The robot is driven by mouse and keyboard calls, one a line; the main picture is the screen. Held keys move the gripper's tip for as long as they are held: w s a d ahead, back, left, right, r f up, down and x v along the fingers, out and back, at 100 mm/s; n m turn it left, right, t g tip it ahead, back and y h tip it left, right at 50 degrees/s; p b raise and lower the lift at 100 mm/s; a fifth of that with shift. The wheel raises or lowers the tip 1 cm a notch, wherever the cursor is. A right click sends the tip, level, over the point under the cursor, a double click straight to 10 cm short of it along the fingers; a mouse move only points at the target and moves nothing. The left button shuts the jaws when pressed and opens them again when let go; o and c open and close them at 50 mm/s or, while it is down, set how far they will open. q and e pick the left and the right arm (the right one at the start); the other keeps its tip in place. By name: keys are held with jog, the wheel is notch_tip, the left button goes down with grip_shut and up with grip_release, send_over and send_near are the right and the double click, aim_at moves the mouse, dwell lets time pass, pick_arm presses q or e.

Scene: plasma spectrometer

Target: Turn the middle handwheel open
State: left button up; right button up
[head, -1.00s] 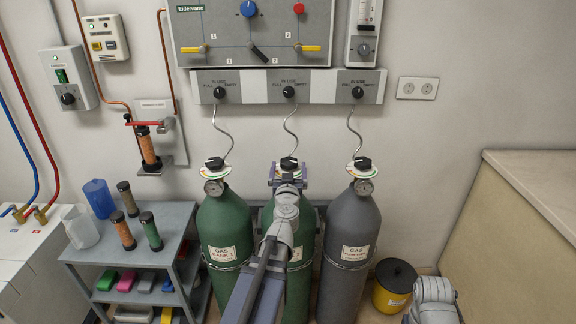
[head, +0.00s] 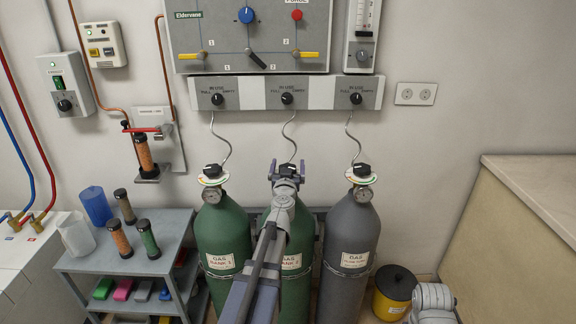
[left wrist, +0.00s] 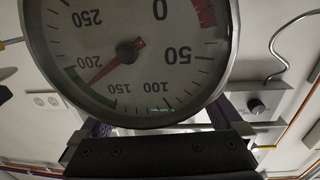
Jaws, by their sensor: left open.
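The middle handwheel (head: 288,170) is a small black knob on top of the middle green gas cylinder (head: 301,232). My left gripper (head: 287,168) is open, its two purple fingers pointing up on either side of the handwheel in the head view. I cannot tell whether the fingers touch it. The left gripper (left wrist: 160,118) shows behind and below the gauge, which hides the handwheel there. My right gripper is not in view.
A green cylinder (head: 222,235) with handwheel (head: 212,170) stands left, and a grey one (head: 349,240) with handwheel (head: 361,170) stands right. A switch panel (head: 318,92) is on the wall above. A shelf cart (head: 170,262) is left; a yellow bin (head: 391,300) and a counter (head: 510,235) are right.

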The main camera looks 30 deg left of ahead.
pick_arm(q)
jog(key=shift+w+a, duration=0.15)
jog(key=c, duration=1.3)
